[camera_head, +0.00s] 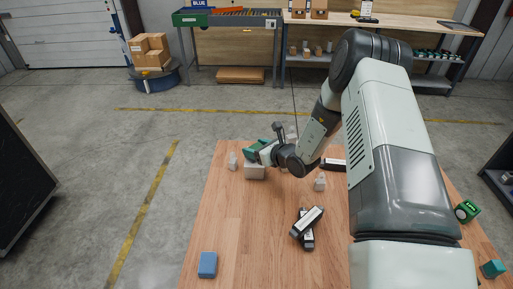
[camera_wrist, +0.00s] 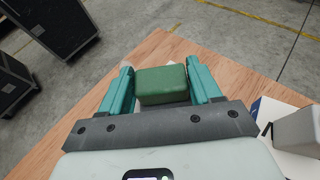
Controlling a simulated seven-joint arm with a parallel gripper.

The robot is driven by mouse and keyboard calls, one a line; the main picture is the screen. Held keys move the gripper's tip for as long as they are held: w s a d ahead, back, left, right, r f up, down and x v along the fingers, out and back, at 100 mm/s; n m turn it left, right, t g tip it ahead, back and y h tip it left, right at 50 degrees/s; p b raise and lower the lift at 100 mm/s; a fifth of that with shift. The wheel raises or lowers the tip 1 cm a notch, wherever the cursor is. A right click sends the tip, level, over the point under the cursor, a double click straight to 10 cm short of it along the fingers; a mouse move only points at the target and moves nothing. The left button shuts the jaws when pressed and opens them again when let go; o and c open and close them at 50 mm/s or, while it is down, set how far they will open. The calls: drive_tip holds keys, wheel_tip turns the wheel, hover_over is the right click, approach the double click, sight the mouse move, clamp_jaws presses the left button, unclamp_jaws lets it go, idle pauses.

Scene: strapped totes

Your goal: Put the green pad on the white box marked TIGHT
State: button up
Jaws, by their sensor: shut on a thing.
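The green pad (camera_wrist: 162,85) is a rounded block held between the two teal fingers of my gripper (camera_wrist: 160,70) in the wrist view. In the head view my gripper (camera_head: 257,149) is at the far left part of the table, with green showing at its tip; pad and fingers are hard to tell apart there.
Small pale pieces (camera_head: 232,160) and (camera_head: 320,183) stand on the wooden table (camera_head: 245,225). Dark-and-white labelled blocks (camera_head: 308,220) lie crossed mid-table. A blue block (camera_head: 208,264) is at front left. A green item (camera_head: 466,211) is at the right. The front left table is mostly clear.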

drive_tip(key=o, duration=1.1)
drive_tip(key=shift+f, duration=0.1)
drive_tip(key=shift+c, duration=0.2)
drive_tip(key=shift+s+d+r, duration=0.1)
drive_tip(key=shift+d+r, duration=0.05)
drive_tip(key=shift+r, duration=0.1)
drive_tip(key=v, duration=1.1)
drive_tip(key=shift+s+d, duration=0.25)
drive_tip(key=shift+s, duration=0.05)
